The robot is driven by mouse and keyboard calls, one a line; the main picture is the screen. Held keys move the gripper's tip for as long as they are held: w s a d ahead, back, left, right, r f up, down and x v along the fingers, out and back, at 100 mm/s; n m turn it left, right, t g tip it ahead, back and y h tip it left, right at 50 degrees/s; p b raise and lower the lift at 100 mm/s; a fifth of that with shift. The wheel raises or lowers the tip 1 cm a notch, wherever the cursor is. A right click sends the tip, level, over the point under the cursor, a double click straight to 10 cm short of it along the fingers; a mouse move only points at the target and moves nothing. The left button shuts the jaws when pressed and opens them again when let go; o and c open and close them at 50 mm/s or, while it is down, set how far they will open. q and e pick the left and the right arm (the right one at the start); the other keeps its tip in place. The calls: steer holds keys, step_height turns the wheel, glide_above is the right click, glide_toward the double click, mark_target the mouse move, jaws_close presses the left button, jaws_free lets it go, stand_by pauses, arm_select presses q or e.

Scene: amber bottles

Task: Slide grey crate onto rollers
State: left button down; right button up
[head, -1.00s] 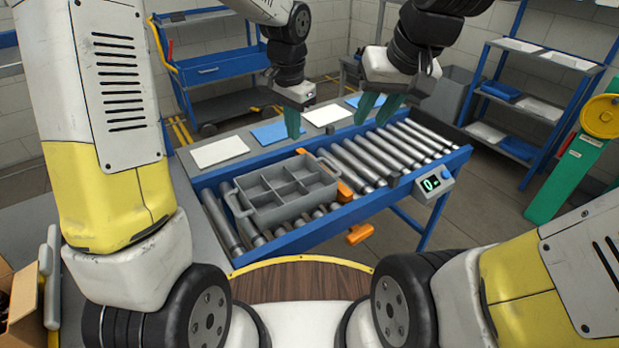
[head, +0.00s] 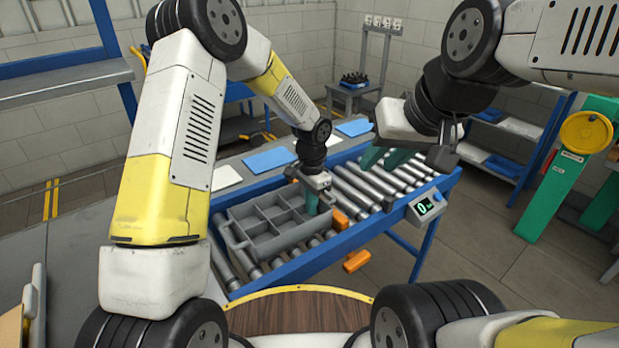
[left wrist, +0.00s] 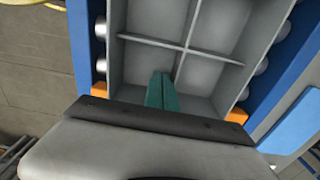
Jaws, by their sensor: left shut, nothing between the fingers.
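The grey crate (head: 262,238), empty and divided into compartments, sits on the rollers at the left part of the blue-framed conveyor. My left gripper (head: 312,206) is shut and empty at the crate's right end. In the left wrist view its green fingers (left wrist: 160,92) are together over a near compartment of the crate (left wrist: 217,72); I cannot tell whether they touch it. The bare rollers (head: 362,187) run on to the right, past an orange stop (head: 341,219). My right gripper (head: 385,158) hangs above the rollers with its green fingers apart.
A small display box (head: 425,206) is fixed to the conveyor's front right. An orange block (head: 356,261) sticks out below the front rail. Blue (head: 269,159) and white sheets lie along the back ledge. A green post (head: 570,170) stands at right.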

mark_target(300, 209)
arm_select(q)
steer(key=shift+s+a+r, duration=0.15)
steer(key=shift+s+a, duration=0.3)
steer(key=shift+a, duration=0.35)
steer(key=shift+s+a+r, duration=0.1)
steer(key=shift+s+a, duration=0.35)
steer(key=shift+a, duration=0.35)
